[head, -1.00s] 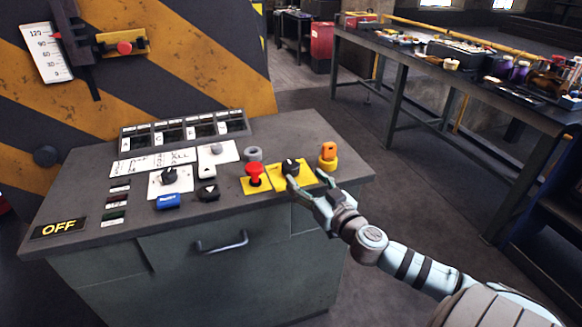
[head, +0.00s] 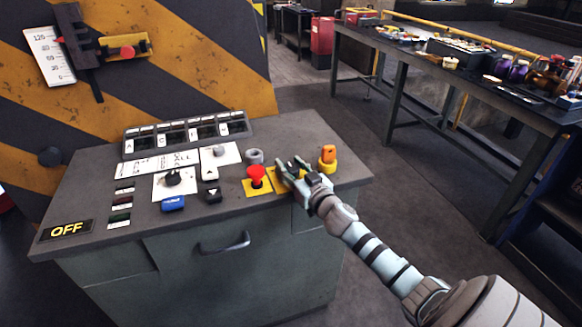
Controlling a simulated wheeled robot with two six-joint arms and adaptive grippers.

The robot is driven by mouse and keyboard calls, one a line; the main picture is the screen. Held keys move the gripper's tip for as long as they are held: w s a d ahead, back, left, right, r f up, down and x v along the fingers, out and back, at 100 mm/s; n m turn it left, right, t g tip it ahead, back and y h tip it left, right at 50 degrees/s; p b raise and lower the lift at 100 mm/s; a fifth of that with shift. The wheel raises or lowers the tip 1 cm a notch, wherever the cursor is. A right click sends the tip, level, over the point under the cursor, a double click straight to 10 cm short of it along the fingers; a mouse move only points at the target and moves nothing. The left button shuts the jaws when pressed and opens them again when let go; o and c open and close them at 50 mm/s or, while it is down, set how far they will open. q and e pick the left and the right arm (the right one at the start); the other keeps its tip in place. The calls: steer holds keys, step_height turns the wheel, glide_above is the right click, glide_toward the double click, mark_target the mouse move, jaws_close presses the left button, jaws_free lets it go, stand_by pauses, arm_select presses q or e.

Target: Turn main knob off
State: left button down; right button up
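The control desk (head: 120,250) stands ahead of me. At its right side is a yellow plate (head: 276,187) that bore a black knob a second ago; my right gripper (head: 291,163) now covers most of that spot. Its fingers are over the plate, seemingly around the black knob, which is largely hidden. I cannot tell whether they grip it. Another black knob (head: 173,177) sits on a white plate at the left of the desk. An OFF sign (head: 66,230) is lit at the desk's left corner. My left gripper is not in view.
A red mushroom button (head: 257,175) is just left of my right gripper, and an orange key-like switch (head: 328,154) on a yellow base just right. A grey ring (head: 255,156) stands behind. A workbench (head: 400,62) with several items stands at the right.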

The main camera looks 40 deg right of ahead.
steer(key=shift+r+p, duration=0.1)
steer(key=shift+p, duration=0.25)
steer(key=shift+c, duration=0.5)
steer(key=y+p, duration=0.1)
steer(key=p, duration=0.1)
steer(key=n+y+p, duration=0.1)
steer(key=p, duration=0.2)
steer(key=r+n+y+p, duration=0.1)
steer(key=p, duration=0.2)
steer(key=shift+w+d+y, duration=0.1)
steer(key=shift+d+y, duration=0.05)
steer(key=shift+y, duration=0.25)
steer(key=shift+w+f+n+y, duration=0.1)
steer(key=shift+f+n+y, duration=0.25)
steer(key=shift+n+y, duration=0.4)
steer(key=shift+f+n+y+b, duration=0.3)
steer(key=shift+n+y+b, duration=0.05)
steer(key=shift+y+b, duration=0.35)
steer(key=shift+y, duration=0.25)
steer(key=shift+n, duration=0.3)
steer(key=o, duration=1.2)
steer(key=shift+s, duration=0.25)
